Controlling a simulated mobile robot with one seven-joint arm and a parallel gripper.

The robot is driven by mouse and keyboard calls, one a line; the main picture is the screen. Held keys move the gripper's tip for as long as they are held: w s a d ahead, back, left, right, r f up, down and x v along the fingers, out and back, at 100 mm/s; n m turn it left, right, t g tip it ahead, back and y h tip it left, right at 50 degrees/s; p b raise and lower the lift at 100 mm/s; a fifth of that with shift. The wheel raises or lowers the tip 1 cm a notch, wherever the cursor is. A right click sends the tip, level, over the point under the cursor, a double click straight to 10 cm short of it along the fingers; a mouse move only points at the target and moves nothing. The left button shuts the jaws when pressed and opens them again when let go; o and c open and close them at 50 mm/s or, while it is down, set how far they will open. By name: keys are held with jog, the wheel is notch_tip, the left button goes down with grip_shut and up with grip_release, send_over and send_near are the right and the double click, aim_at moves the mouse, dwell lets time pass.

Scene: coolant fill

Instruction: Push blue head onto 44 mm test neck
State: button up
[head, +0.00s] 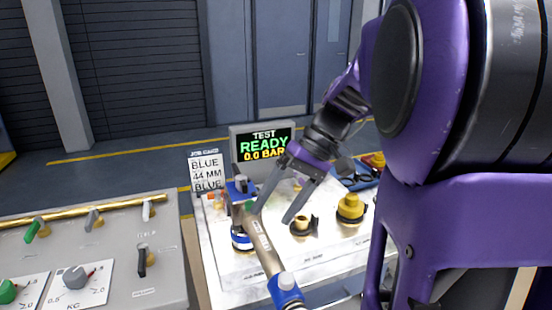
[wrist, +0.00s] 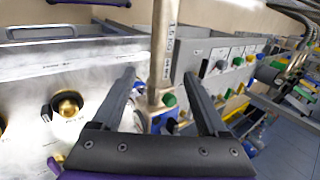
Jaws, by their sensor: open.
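A blue head (head: 240,188) with a dark top stands at the left of the bench fixture. A blue-and-white collar (head: 241,238) shows below it; I cannot tell whether the two are joined. A beige labelled tube (head: 262,245) runs from near the head toward the front, ending in a blue fitting (head: 286,287). My gripper (head: 273,214) is open, its fingers pointing down near the tube. In the wrist view the tube (wrist: 163,55) appears between the open fingers (wrist: 160,76), with no visible contact. A brass neck (head: 301,224) is right of the gripper; neck sizes are unreadable.
A yellow fitting (head: 350,208) stands further right on the bright bench (head: 225,275). A screen (head: 263,143) behind reads TEST READY 0.0 BAR. A job card (head: 207,172) reads BLUE 44 MM BLUE. A grey control panel (head: 115,260) with knobs is at left.

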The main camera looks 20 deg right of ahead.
jog(key=p+v, duration=0.1)
jog(key=v, duration=0.9)
jog(key=shift+d+r+p, duration=0.15)
jog(key=shift+r+p, duration=0.15)
jog(key=shift+p, duration=0.05)
